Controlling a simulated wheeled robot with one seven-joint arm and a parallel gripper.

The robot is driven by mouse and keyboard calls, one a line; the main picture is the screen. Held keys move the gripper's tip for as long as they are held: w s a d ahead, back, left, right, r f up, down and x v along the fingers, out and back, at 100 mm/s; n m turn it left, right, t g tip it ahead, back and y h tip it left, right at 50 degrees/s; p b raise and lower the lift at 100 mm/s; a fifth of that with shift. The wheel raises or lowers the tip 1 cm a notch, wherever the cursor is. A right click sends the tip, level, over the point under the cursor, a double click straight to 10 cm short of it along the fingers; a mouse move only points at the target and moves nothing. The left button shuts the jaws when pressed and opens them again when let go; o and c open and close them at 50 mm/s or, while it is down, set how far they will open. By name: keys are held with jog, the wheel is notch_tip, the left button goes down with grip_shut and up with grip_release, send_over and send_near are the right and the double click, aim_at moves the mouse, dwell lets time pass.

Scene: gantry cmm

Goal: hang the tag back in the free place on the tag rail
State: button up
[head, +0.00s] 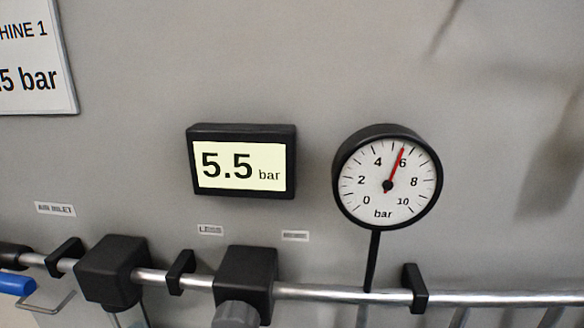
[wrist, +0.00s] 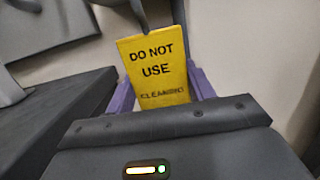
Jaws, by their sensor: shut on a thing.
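A yellow tag (wrist: 153,62) reading "DO NOT USE" with a smaller line, apparently "CLEANING", shows in the wrist view. My gripper (wrist: 160,90) is shut on it, with a purple finger showing at each side of its lower part. The tag's printed face is towards the wrist camera, slightly tilted. Dark strip-like parts show at and above its top edge; I cannot tell what they are. I cannot make out the tag rail or its free place in either view. The gripper and tag are outside the head view.
The head view shows a grey panel with a digital display (head: 243,164) reading 5.5 bar, a round gauge (head: 387,180), a metal pipe (head: 340,294) with black blocks, and a blue handle (head: 15,284). A dark flat-topped surface (wrist: 60,120) lies left of my gripper in the wrist view.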

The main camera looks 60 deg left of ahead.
jog(key=shift+r, duration=0.15)
jog(key=shift+r+p, duration=1.25)
jog(key=shift+r, duration=0.1)
jog(key=r+p+v, duration=0.1)
jog(key=v, duration=0.9)
jog(key=shift+r, duration=0.2)
dwell(0.5)
jog(key=shift+a, duration=0.1)
